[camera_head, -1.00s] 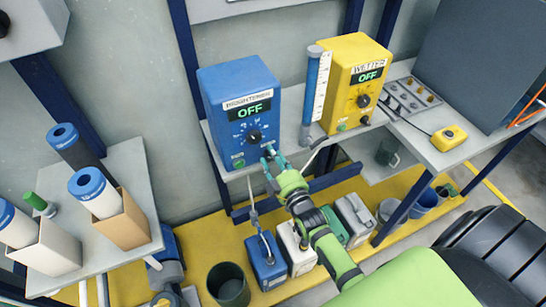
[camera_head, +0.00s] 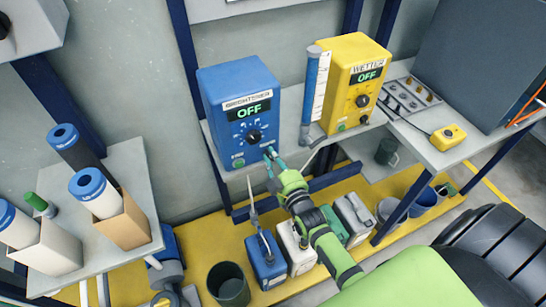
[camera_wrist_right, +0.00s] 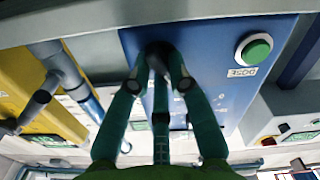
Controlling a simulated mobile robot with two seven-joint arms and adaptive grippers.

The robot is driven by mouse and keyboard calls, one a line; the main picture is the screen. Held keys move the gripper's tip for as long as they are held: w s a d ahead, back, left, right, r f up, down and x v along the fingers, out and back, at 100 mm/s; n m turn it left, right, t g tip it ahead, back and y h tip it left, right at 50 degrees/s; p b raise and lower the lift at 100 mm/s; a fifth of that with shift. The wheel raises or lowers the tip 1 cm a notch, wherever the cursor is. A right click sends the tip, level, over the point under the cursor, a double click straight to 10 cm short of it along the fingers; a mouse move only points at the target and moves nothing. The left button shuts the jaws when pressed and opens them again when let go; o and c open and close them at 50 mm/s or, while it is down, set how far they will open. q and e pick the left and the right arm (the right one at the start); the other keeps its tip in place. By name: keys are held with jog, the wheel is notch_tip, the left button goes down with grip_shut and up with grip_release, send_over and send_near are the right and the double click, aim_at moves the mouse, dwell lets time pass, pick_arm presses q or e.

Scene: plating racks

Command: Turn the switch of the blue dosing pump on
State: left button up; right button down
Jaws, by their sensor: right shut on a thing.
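The blue dosing pump (camera_head: 238,95) stands on the grey shelf, labelled BRIGHTENER, with its green display (camera_head: 250,111) reading OFF. A black dial (camera_head: 254,136) is on its front, with a green button (camera_head: 238,163) at lower left. My right gripper (camera_head: 268,152) is at the lower right of the front face. In the right wrist view, its fingertips (camera_wrist_right: 158,62) are shut on a small dark part, apparently the switch, which they mostly hide. The green button marked DOSE (camera_wrist_right: 254,48) is clear of the fingers there. My left gripper is not in view.
A yellow pump (camera_head: 352,75) labelled WETTER, also reading OFF, and a clear measuring tube (camera_head: 319,85) stand to the right. Several canisters, one blue (camera_head: 266,262), are below. A table (camera_head: 142,170) with boxed filter cartridges is at left.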

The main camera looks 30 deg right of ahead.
jog(key=m, duration=1.1)
jog(key=shift+d+f+m, duration=0.15)
jog(key=shift+f+m, duration=0.05)
jog(key=shift+m, duration=0.2)
dwell(0.3)
jog(key=c, duration=1.1)
grip_release()
jog(key=shift+c, duration=0.2)
